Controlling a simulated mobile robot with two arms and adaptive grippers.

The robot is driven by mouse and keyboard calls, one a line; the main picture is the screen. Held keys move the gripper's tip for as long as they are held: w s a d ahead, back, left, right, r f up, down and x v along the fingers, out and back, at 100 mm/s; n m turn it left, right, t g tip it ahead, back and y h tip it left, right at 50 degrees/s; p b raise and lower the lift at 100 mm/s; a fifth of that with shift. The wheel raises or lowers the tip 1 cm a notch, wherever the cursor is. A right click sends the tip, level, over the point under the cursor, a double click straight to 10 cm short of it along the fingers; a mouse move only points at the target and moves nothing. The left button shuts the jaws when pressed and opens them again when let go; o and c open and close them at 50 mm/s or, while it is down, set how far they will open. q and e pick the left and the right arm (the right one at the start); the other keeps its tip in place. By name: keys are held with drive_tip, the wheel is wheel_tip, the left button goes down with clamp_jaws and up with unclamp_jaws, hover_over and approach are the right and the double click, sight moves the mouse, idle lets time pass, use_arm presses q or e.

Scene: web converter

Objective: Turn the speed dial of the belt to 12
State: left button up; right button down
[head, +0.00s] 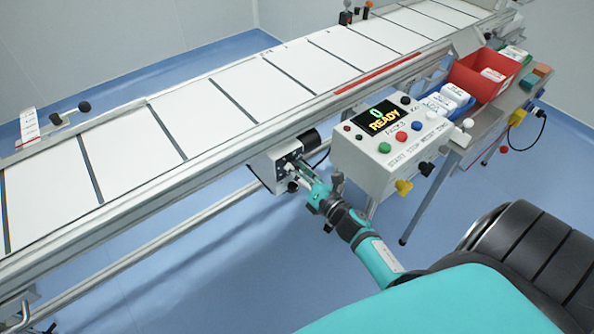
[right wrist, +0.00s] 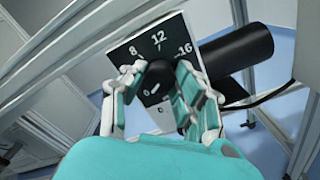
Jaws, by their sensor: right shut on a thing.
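The speed dial (right wrist: 157,78) is a black knob on a dark plate (right wrist: 125,50) with white numbers 8, 12 and 16. In the right wrist view, 12 is at the top, 8 to the left and 16 to the right. A small white mark shows on the knob's near side; I cannot tell which number the dial points to. My right gripper (right wrist: 150,92) is shut on the dial, one finger on each side. In the head view the right gripper (head: 303,174) reaches the drive box (head: 262,172) under the belt (head: 225,108). My left gripper is out of view.
A control box (head: 362,165) with a display reading 0 READY and coloured buttons stands just right of my right gripper. A black motor cylinder (right wrist: 238,62) sits beside the dial plate. A red bin (head: 478,77) and white packs stand farther right. Blue floor is open below.

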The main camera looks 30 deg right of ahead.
drive_tip(key=shift+f+m+p, duration=0.1)
drive_tip(key=shift+m+p, duration=3)
drive_tip(key=shift+m, duration=11.6)
drive_tip(key=c, duration=1)
unclamp_jaws()
drive_tip(key=s, duration=0.8)
drive_tip(key=s+d, duration=0.1)
drive_tip(key=s, duration=0.3)
